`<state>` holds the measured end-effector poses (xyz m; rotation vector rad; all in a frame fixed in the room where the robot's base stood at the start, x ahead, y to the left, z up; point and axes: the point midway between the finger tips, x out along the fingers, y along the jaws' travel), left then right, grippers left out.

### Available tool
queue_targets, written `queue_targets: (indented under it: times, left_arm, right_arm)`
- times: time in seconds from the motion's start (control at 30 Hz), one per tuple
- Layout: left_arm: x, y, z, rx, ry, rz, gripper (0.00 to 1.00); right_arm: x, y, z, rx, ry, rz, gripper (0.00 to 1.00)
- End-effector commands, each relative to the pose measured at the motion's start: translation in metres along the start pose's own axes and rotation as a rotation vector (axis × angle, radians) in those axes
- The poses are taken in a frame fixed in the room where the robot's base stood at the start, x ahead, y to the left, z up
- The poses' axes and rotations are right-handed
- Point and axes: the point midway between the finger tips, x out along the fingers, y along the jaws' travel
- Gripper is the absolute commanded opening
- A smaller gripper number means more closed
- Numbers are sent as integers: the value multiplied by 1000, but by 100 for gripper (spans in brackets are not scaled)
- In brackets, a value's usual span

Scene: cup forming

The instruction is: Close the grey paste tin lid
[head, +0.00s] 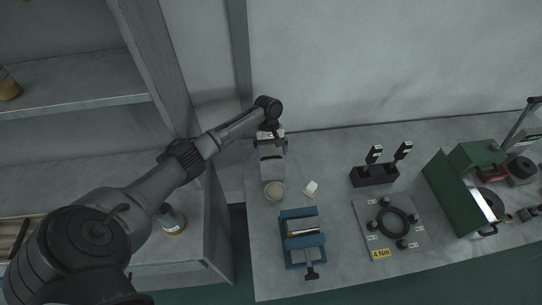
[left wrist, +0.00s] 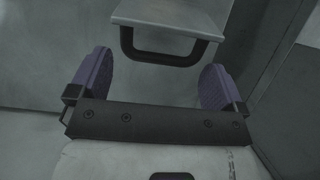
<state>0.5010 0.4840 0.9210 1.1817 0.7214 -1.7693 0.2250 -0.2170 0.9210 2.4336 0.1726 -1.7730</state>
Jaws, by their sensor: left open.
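A small round tin (head: 273,190) with a pale top or contents stands near the left end of the bench. I cannot tell its lid apart for sure. My left gripper (head: 271,148) is just behind the tin, near the back wall. In the left wrist view its two purple fingers (left wrist: 160,80) are wide apart with nothing between them. Beyond the fingertips there, a light grey slab (left wrist: 165,14) with a dark U-shaped handle (left wrist: 165,55) shows; I cannot tell if it is the lid. My right gripper is not in view.
A small white piece (head: 311,188) lies right of the tin. A blue vise (head: 302,243) is in front. A black tool stand (head: 374,176), a grey plate with a dark ring (head: 390,222) and a green machine (head: 458,190) stand to the right. A shelf unit (head: 75,85) is at left.

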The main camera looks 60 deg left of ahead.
Motion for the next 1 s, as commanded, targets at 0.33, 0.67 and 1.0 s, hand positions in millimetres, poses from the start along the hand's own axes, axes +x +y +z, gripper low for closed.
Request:
queue_targets:
  times: [0.33, 0.67, 1.0]
  left_arm:
    - [7, 0, 0, 0, 1, 0, 96]
    - [7, 0, 0, 0, 1, 0, 79]
    - [7, 0, 0, 0, 1, 0, 46]
  right_arm:
    - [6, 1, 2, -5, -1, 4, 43]
    - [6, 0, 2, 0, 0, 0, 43]
    - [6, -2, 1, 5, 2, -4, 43]
